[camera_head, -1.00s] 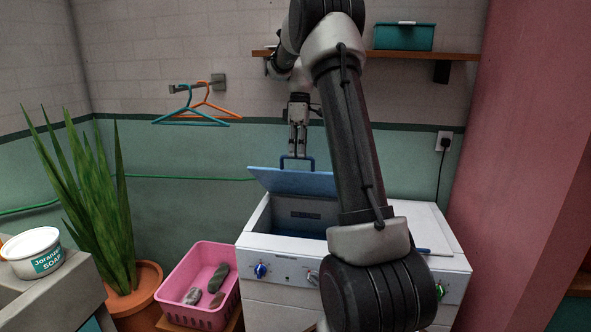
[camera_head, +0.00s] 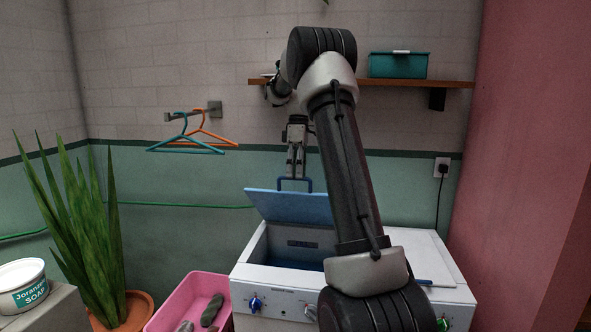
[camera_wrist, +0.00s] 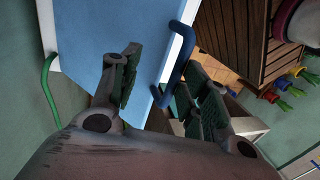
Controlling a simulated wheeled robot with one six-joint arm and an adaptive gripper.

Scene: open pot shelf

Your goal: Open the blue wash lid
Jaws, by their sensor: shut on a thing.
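The blue wash lid (camera_head: 290,207) is raised and tilted up at the back of the white washer (camera_head: 262,282). The opening beneath it shows a dark interior. A blue loop handle (camera_head: 295,180) stands at the lid's upper edge. My gripper (camera_head: 294,174) points down from above and is shut on this handle. In the wrist view the lid's pale blue side (camera_wrist: 160,40) lies beyond my fingers, and the handle (camera_wrist: 178,62) passes between the two dark finger pads. The exact contact is partly hidden by the fingers.
My arm covers the washer's right part. A pink basket (camera_head: 190,300) stands left of the washer, near a potted plant (camera_head: 88,240) and a soap tub (camera_head: 22,286). Hangers (camera_head: 190,148) hang on the wall. A shelf (camera_head: 420,84) holds a teal box (camera_head: 398,66).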

